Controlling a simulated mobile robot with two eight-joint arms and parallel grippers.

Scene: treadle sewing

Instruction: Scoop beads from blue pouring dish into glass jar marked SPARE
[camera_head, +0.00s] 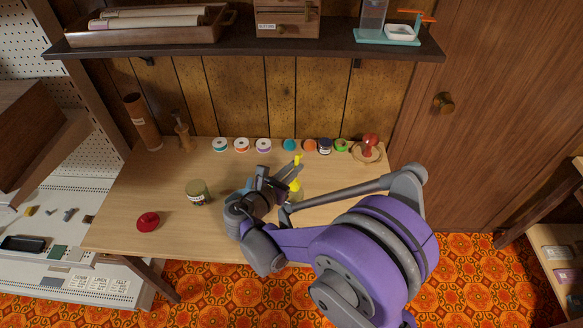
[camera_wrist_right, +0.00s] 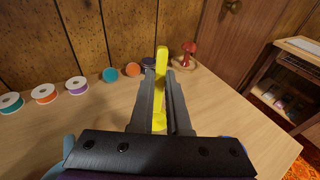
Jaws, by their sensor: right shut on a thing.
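My right gripper (camera_head: 286,181) is over the middle of the wooden table, shut on a yellow scoop (camera_head: 297,161). In the right wrist view the scoop (camera_wrist_right: 161,62) stands up between the two fingers (camera_wrist_right: 161,100). A small jar with an olive top (camera_head: 198,192) stands on the table left of my gripper; its label is too small to read. A blue edge (camera_wrist_right: 58,171) shows at the bottom left of the wrist view, perhaps the blue dish, mostly hidden by my gripper. No beads can be made out. My left gripper is not in view.
Several thread spools (camera_head: 241,145) line the table's back edge, with a dark jar (camera_head: 324,146) and a red mushroom-shaped thing (camera_head: 370,145) at the right end. A red round thing (camera_head: 148,221) lies at front left. A shelf (camera_head: 240,44) overhangs the back.

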